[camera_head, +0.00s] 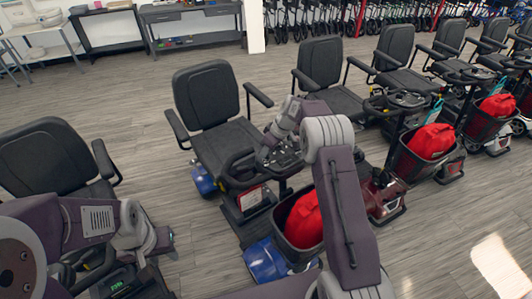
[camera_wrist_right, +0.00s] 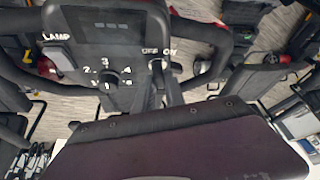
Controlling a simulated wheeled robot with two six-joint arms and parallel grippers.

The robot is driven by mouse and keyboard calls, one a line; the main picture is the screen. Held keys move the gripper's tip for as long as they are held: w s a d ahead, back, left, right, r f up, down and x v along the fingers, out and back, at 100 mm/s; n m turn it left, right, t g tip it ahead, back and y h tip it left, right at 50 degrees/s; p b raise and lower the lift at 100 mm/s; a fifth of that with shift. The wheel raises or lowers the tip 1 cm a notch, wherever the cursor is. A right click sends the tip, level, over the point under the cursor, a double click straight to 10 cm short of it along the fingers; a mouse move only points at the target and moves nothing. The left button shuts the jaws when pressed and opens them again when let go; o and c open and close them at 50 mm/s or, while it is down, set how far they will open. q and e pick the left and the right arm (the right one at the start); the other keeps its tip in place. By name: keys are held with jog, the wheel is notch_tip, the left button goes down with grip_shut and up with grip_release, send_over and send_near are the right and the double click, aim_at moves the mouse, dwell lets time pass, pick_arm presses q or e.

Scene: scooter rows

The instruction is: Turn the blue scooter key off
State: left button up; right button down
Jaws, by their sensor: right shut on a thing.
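The blue scooter (camera_head: 265,262) stands in the middle of the head view, with a black seat and a red bag in its front basket. My right arm reaches over its handlebar, and my right gripper (camera_head: 268,156) is at its control panel. In the right wrist view the panel (camera_wrist_right: 105,35) shows a lamp switch, a numbered dial and the OFF and ON marks. My right gripper (camera_wrist_right: 164,88) is shut on the key just below these marks; the fingers hide most of the key, so its angle is unclear. My left gripper (camera_head: 160,243) is at lower left, its fingers unclear.
A second scooter with a black seat (camera_head: 45,158) stands at the left, close to my left arm. A red scooter (camera_head: 382,200) stands close on the right, with more scooters beyond. Grey floor is open at the lower right. Tables (camera_head: 190,12) stand at the back.

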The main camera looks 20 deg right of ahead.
jog(key=shift+w+d+r+n+y, duration=0.15)
jog(key=shift+n+y, duration=0.15)
jog(key=shift+n, duration=0.5)
jog(key=shift+g, duration=0.3)
jog(key=c, duration=1.4)
grip_release()
jog(key=v, duration=0.9)
